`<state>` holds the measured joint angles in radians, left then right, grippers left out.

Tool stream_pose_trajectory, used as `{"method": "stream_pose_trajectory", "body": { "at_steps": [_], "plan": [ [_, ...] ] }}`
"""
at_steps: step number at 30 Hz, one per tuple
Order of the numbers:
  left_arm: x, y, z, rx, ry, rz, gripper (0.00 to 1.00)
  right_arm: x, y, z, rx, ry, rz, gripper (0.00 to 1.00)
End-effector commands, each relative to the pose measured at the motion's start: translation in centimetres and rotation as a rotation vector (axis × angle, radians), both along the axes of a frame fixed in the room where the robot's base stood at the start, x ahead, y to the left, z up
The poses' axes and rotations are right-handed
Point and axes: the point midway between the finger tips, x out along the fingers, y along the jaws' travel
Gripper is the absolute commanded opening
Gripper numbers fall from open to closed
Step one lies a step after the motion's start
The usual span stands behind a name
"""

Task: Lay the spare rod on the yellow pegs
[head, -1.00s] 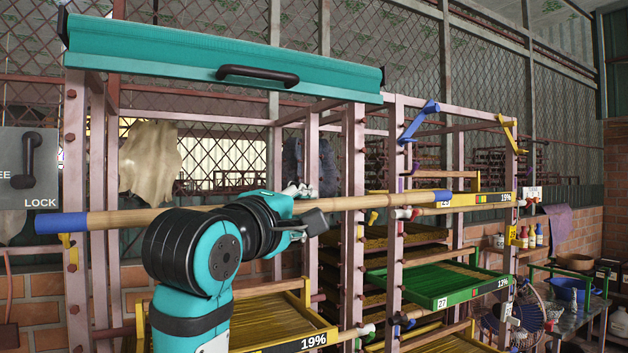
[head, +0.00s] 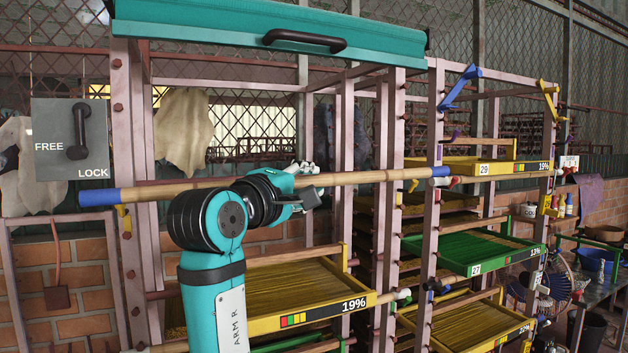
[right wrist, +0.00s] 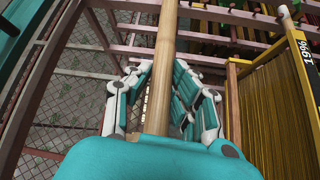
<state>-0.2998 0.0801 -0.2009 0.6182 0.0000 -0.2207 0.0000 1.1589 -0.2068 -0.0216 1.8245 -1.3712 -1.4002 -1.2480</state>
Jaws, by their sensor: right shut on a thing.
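The spare rod (head: 355,178) is a long tan pole with blue ends, held nearly level across the front of the pink rack. My right gripper (head: 303,181) is shut on it near its middle; the right wrist view shows the fingers (right wrist: 165,85) on both sides of the rod (right wrist: 160,70). One yellow peg (head: 125,217) is on the left post, just under the rod's left part. Another small yellow peg (head: 413,186) shows just below the rod's right part. I cannot tell whether the rod touches either peg. My left gripper is not in view.
A teal cover (head: 240,36) with a black handle tops the rack. A FREE/LOCK lever panel (head: 70,138) is at left. Yellow trays (head: 300,315) and a green tray (head: 470,248) jut out below and right. Blue (head: 459,86) and yellow (head: 549,92) brackets are at upper right.

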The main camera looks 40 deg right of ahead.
Motion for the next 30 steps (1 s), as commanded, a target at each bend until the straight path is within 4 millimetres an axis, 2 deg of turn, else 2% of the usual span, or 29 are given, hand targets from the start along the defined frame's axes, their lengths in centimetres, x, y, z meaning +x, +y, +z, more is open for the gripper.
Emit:
{"method": "stream_pose_trajectory", "body": {
  "at_steps": [26, 30],
  "plan": [
    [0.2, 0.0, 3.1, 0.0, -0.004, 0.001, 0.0, 8.6, -2.1, 0.2, -0.001, 0.004, -0.002, 0.0],
    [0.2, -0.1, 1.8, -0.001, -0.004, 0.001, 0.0, 8.6, -2.1, -1.6, 0.0, 0.0, -0.001, 0.0]
  ]
}}
